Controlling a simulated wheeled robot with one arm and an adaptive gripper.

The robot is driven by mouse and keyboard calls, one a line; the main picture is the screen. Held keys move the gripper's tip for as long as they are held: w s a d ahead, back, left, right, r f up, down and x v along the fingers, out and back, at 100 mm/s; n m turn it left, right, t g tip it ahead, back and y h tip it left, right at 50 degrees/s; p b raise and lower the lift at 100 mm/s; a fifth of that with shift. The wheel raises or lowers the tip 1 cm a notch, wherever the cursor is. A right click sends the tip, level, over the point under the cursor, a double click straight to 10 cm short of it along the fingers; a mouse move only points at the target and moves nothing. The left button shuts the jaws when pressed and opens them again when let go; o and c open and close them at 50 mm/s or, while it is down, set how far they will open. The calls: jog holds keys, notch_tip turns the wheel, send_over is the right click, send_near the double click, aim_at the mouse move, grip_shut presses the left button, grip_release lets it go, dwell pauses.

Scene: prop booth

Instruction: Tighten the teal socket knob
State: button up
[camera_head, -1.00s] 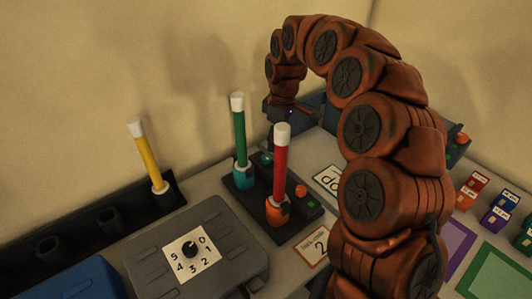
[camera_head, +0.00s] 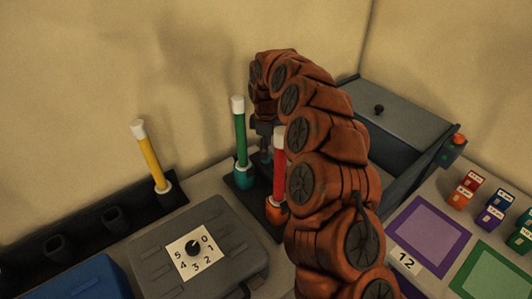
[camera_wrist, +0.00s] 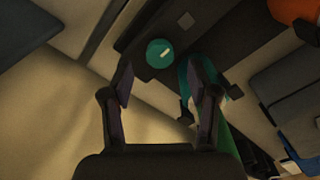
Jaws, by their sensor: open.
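The round teal knob (camera_wrist: 158,54) has a pale mark on its top and sits on a dark base beside the teal socket (camera_head: 244,177). The socket holds an upright green stick with a white cap (camera_head: 239,135). My gripper (camera_wrist: 163,78) is open, its two fingers spread on either side of the knob's near side in the wrist view, with nothing between them. In the head view the gripper (camera_head: 264,140) points down just right of the green stick, and the knob is mostly hidden by it. Contact cannot be told.
A red stick (camera_head: 279,152) stands in an orange socket (camera_head: 275,208) close by, partly behind my arm. A grey box with a numbered dial (camera_head: 192,247) is in front. A yellow stick (camera_head: 151,155) stands left. A lidded grey bin (camera_head: 397,115) is at the back right.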

jog(key=shift+f+p, duration=0.45)
jog(key=shift+f, duration=1.35)
jog(key=shift+c, duration=0.3)
grip_shut()
